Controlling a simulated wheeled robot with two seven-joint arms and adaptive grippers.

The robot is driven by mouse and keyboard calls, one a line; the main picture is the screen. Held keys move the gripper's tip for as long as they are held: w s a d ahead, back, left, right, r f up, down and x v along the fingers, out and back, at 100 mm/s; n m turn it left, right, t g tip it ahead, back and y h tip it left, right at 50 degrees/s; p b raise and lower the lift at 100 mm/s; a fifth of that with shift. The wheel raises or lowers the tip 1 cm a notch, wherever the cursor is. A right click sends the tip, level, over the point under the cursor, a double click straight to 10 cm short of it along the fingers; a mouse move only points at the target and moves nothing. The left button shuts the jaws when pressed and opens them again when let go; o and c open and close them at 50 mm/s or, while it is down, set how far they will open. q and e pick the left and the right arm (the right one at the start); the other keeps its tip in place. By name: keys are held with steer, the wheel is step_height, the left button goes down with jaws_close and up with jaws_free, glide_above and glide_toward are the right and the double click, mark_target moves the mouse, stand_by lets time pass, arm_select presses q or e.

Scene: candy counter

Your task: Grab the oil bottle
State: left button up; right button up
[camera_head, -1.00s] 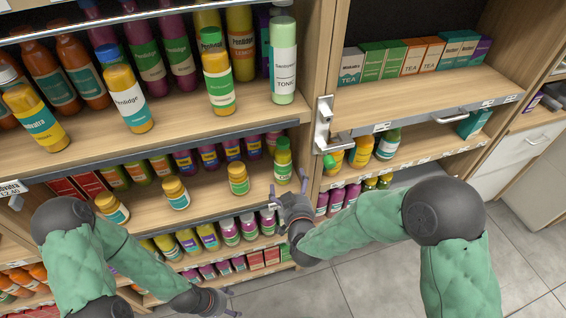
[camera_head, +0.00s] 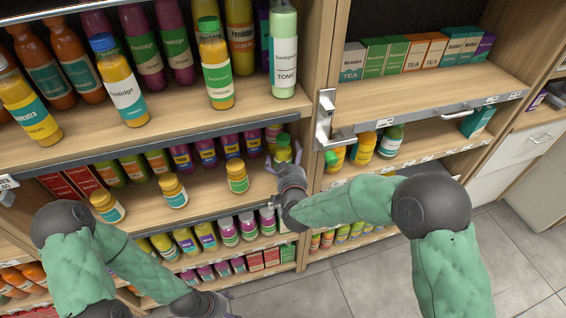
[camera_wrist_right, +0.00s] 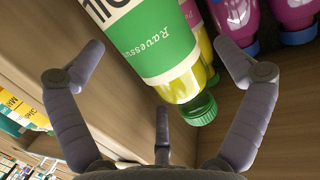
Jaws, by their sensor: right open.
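The oil bottle (camera_head: 283,148) stands at the right end of the middle shelf of the left shelving, with a green cap and yellow contents. In the right wrist view the oil bottle (camera_wrist_right: 165,50) appears upside down, with a green and white label partly reading "OIL". My right gripper (camera_head: 284,162) is open in front of it and hides its lower part in the head view. In the wrist view the fingers of my right gripper (camera_wrist_right: 158,48) are spread to either side of the bottle, with visible gaps. My left gripper (camera_head: 228,304) is low at the bottom edge, away from the bottle.
Purple bottles (camera_wrist_right: 235,20) stand close behind the oil bottle. A wooden upright (camera_head: 312,165) with a metal bracket (camera_head: 326,120) is just to its right. A small yellow bottle (camera_head: 237,176) stands to its left with bare shelf between. The upper shelf (camera_head: 160,135) hangs above.

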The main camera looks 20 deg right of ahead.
steer(key=shift+x, duration=1)
steer(key=shift+s, duration=0.1)
steer(key=shift+r, duration=0.1)
steer(key=c, duration=1.7)
steer(key=shift+o, duration=0.2)
